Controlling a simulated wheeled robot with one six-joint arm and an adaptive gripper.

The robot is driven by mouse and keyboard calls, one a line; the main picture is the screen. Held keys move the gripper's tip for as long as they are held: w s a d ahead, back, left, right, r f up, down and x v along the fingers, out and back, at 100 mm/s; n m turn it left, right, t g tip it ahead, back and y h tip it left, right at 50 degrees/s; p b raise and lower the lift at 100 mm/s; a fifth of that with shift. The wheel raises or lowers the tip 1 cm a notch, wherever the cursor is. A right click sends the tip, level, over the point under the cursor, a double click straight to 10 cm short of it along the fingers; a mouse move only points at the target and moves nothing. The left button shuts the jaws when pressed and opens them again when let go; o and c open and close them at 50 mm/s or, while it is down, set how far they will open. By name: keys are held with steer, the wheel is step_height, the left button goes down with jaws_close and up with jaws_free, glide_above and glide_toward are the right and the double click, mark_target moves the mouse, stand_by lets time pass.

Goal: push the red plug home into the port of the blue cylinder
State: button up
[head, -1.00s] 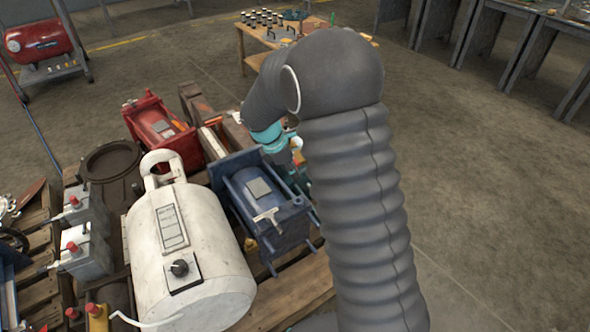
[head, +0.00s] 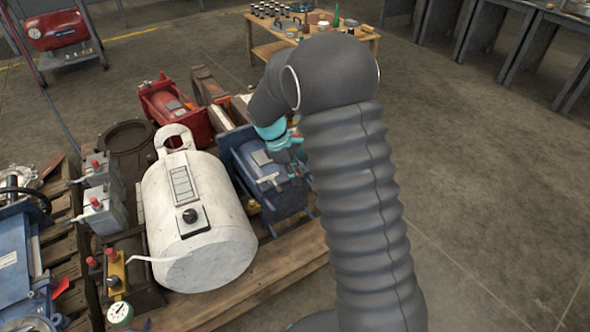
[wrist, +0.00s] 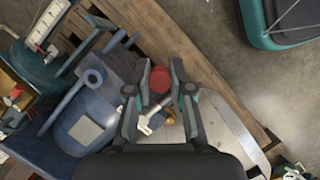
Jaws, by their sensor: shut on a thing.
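The blue cylinder (head: 265,172) stands in a blue frame on the pallet, right of the white tank. It fills the left of the wrist view (wrist: 62,128); a round blue boss (wrist: 92,78) with a darker centre shows there, and I cannot tell if it is the port. My gripper (wrist: 160,76) is shut on the red plug (wrist: 160,79), a round red shape between the fingertips. The plug is right of the blue boss and apart from it in the picture; its depth is unclear. In the head view my arm partly hides the cylinder, and the plug cannot be made out.
A large white tank (head: 195,215) stands left of the cylinder, and a red unit (head: 172,105) behind. A pale T-shaped handle (wrist: 150,122) lies close below the fingers. Wooden pallet boards (wrist: 190,65) and open floor (head: 490,180) are to the right.

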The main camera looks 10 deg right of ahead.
steer(key=m, duration=0.1)
steer(key=s+f+m, duration=0.1)
steer(key=shift+d+f+m+g, duration=0.1)
steer(key=shift+f+m+g, duration=0.05)
steer(key=shift+m+g, duration=0.2)
steer(key=s+d+f+m+g+y, duration=0.2)
steer(key=s+d+f+m+y, duration=0.2)
steer(key=f+m, duration=0.5)
steer(key=shift+s+d+f+m, duration=0.2)
steer(key=shift+d+m, duration=0.1)
steer(key=shift+m, duration=0.85)
